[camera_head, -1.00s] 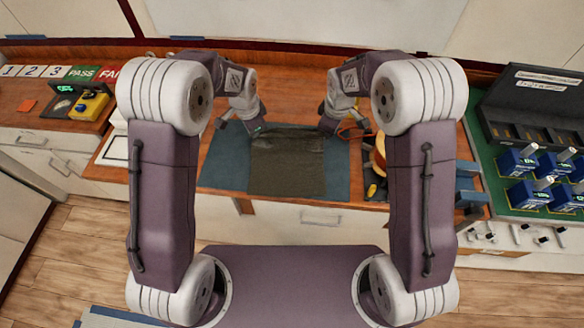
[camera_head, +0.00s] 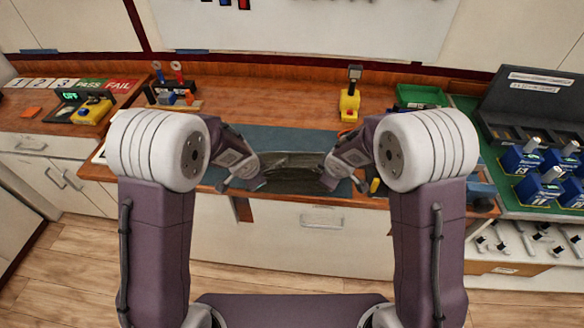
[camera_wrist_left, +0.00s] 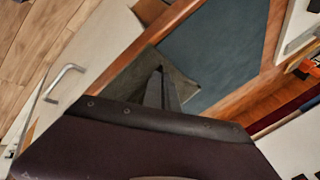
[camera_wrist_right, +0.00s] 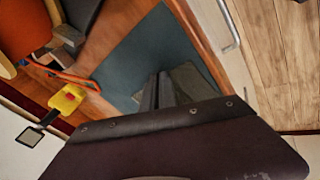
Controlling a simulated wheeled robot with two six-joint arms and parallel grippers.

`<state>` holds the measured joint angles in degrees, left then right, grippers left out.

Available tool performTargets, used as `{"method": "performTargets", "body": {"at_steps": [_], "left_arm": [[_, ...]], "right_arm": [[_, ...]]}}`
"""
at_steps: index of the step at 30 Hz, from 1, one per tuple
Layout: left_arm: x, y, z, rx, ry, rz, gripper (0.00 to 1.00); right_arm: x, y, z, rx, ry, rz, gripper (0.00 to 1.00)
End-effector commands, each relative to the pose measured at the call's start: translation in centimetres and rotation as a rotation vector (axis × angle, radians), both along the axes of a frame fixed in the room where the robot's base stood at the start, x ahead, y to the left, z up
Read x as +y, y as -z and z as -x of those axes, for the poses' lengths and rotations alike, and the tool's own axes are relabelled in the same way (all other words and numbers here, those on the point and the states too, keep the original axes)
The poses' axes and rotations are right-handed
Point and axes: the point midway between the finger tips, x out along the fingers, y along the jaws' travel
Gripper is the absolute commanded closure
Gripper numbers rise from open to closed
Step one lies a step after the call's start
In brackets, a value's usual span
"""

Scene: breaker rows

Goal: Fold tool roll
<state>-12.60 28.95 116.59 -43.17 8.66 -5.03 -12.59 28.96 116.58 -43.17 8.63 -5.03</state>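The tool roll (camera_head: 292,161) is a dark olive cloth on the near half of a blue-grey mat (camera_head: 285,136). My left gripper (camera_head: 255,184) is at its left side and my right gripper (camera_head: 331,181) at its right side, both near the counter's front edge. The cloth spans the gap between them. In the left wrist view the cloth (camera_wrist_left: 136,76) shows beside my closed-together fingers (camera_wrist_left: 162,85). In the right wrist view the cloth (camera_wrist_right: 190,80) also lies against the closed-together fingers (camera_wrist_right: 156,88). The pinched edges are hidden by the fingers.
A yellow device (camera_head: 349,104) stands behind the mat on the right. A green tray (camera_head: 420,95) and blue breakers (camera_head: 540,185) are farther right. A yellow button box (camera_head: 91,111) is at the left. The mat's far half is bare.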

Motion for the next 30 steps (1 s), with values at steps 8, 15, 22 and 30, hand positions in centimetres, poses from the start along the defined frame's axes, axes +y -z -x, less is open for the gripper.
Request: {"method": "performTargets", "body": {"at_steps": [8,15,22,30], "left_arm": [[0.3,0.1,0.1,0.004,-0.005,-0.005,0.84],[0.1,0.1,0.1,0.004,-0.002,-0.002,0.60],[0.0,0.0,0.2,0.004,-0.001,-0.002,0.60],[0.0,-4.5,2.3,-0.002,0.000,-0.001,0.60]], "right_arm": [[-0.2,0.0,0.1,0.004,0.005,0.004,0.84],[-0.1,0.1,0.1,0.003,0.002,0.002,0.60],[0.0,0.0,0.2,0.003,0.001,0.001,0.60],[0.0,-4.5,2.3,-0.002,0.000,0.000,0.60]]}}
